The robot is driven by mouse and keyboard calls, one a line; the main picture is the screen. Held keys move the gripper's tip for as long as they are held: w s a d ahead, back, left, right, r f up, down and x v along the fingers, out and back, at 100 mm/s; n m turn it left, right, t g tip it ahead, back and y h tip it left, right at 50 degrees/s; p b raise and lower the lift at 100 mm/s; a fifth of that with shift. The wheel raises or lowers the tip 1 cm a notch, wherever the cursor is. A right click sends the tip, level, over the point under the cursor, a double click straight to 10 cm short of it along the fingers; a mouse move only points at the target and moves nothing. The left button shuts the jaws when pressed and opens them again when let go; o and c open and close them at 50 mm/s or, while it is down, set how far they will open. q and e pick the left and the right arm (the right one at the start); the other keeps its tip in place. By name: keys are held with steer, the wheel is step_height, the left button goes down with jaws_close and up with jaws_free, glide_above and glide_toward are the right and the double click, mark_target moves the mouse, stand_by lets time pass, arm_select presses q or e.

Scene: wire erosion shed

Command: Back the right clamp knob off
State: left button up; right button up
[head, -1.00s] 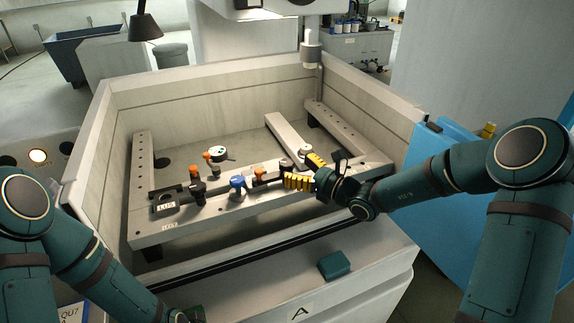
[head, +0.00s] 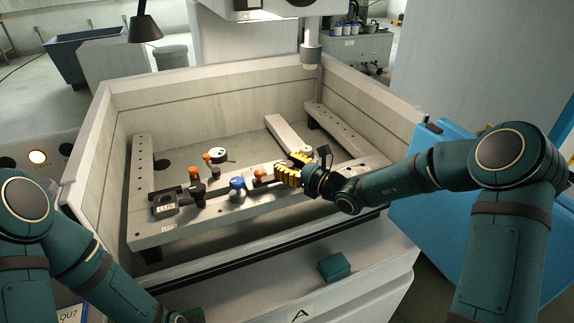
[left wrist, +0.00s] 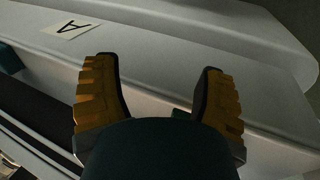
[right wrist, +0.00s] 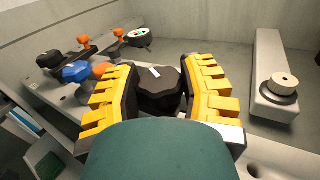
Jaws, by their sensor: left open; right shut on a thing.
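The clamp knob (right wrist: 160,82) is black and lobed, with a small white mark on top. In the right wrist view it sits between the two yellow-padded fingers of my right gripper (right wrist: 165,90), which is shut on it. In the head view my right gripper (head: 291,170) is at the right part of the front rail (head: 335,168) and hides most of the knob. My left gripper (left wrist: 160,85) is open and empty above the pale front ledge, near the label A (left wrist: 72,29).
A blue knob (head: 237,187), orange-topped clamps (head: 194,172) and a round dial (head: 217,154) stand left of the right gripper. A pale bar (right wrist: 268,80) with a round boss lies behind. Tank walls surround the rails. A teal block (head: 334,266) lies on the front ledge.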

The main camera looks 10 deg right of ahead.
steer(key=shift+r+n+g+y+p, duration=0.1)
steer(key=shift+n+g+y+p, duration=1.35)
steer(key=shift+g+p, duration=0.2)
steer(key=shift+n+g+y+p, duration=0.65)
steer(key=shift+n+g, duration=0.1)
steer(key=shift+g, duration=0.3)
arm_select(q)
steer(key=shift+w+a+r, duration=0.1)
steer(key=shift+w+r, duration=0.15)
steer(key=shift+r, duration=0.55)
steer(key=shift+w+r, duration=0.3)
steer(key=shift+r, duration=0.5)
steer(key=shift+w+a+r, duration=0.1)
steer(key=shift+w+r, duration=0.15)
steer(key=shift+r, duration=0.55)
arm_select(e)
steer(key=shift+n+g+y, duration=0.5)
steer(key=shift+n+g, duration=0.2)
steer(key=shift+g, duration=0.3)
steer(key=o, duration=1.2)
steer(key=shift+d, duration=0.1)
steer(key=v, duration=0.7)
steer(key=shift+d, duration=0.15)
